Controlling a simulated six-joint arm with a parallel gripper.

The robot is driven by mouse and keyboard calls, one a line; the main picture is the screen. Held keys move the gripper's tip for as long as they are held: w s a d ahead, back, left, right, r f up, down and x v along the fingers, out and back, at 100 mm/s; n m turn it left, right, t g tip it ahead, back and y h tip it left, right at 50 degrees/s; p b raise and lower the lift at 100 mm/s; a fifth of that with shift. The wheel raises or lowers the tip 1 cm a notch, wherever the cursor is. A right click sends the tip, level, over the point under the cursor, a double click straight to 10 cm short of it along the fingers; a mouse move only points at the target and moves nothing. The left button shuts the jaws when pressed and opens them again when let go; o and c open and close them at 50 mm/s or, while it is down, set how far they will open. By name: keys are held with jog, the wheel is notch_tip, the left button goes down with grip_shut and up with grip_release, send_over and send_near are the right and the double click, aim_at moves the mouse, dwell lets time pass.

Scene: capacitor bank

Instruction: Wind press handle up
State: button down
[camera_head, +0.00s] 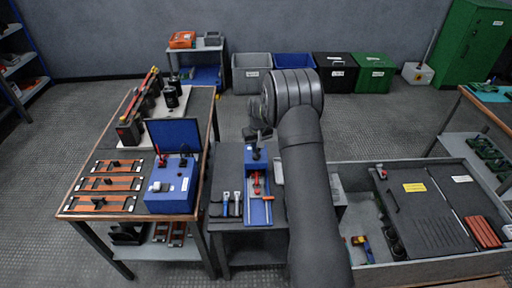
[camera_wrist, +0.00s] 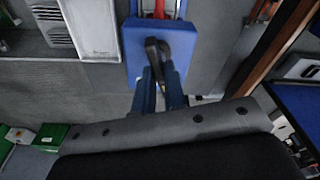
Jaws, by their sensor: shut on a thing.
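The press (camera_head: 250,162) is a blue block at the far end of a blue bed on the small bench, with a red part in front of it. Its dark handle (camera_head: 257,154) stands on top. In the wrist view the same handle (camera_wrist: 155,52) shows as a short dark bar over the blue block (camera_wrist: 184,48). My gripper (camera_wrist: 158,84) is shut on the handle, one finger on each side of it. In the head view my gripper (camera_head: 257,138) is small and partly hidden by my own arm, which also covers part of the bench.
The left table (camera_head: 130,213) holds orange-brown frames and an open blue case (camera_head: 175,192). A large grey crate (camera_head: 352,186) with dark panels stands to the right. Bins (camera_head: 252,73) line the back wall.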

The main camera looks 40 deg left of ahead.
jog(key=shift+s+a, duration=0.1)
jog(key=shift+a, duration=0.05)
jog(key=n, duration=0.5)
jog(key=shift+s+n+g, duration=0.1)
jog(key=shift+n+g, duration=0.2)
jog(key=shift+n, duration=0.4)
jog(key=n, duration=0.4)
jog(key=shift+s+f+n+g, duration=0.1)
jog(key=shift+n+g, duration=0.3)
jog(key=c, duration=1.7)
grip_release()
